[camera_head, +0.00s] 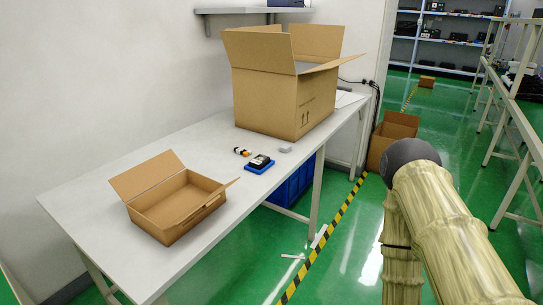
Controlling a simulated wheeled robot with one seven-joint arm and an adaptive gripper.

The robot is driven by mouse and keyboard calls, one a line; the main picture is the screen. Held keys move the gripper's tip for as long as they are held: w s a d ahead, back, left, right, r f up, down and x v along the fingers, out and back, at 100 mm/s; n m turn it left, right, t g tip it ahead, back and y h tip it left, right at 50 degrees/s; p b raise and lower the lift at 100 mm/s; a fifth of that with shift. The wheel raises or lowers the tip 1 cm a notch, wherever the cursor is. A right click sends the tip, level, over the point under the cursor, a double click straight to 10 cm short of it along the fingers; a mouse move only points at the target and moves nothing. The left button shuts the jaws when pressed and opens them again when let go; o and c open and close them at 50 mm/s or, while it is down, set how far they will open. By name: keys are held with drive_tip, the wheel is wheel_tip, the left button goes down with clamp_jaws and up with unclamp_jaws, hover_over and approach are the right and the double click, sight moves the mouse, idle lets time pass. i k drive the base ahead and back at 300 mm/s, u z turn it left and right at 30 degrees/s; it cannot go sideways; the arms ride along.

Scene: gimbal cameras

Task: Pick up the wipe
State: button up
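I cannot tell for sure which thing is the wipe. Three small things lie close together near the middle of the white table, in front of a big open cardboard box. One is a flat blue item (259,170) with a black, white-marked part on top. One is a small orange, white and black item (242,151) to its left. One is a small grey block (285,149) to its right. My pale arm stands at the right, away from the table, and my gripper is not in view.
The white table (95,203) carries a low open carton (165,224) at its near end and the big open box (265,103) farther back. A blue crate (291,185) stands below. Bare tabletop surrounds the small things. Green floor is free in front; racks stand at right.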

sight(285, 148)
drive_tip(key=z, duration=0.45)
drive_tip(key=k, duration=1.15)
drive_tip(key=z, duration=1)
drive_tip(key=i, duration=2.2)
drive_tip(key=u, duration=0.95)
drive_tip(key=i, duration=1)
drive_tip(key=u, duration=1)
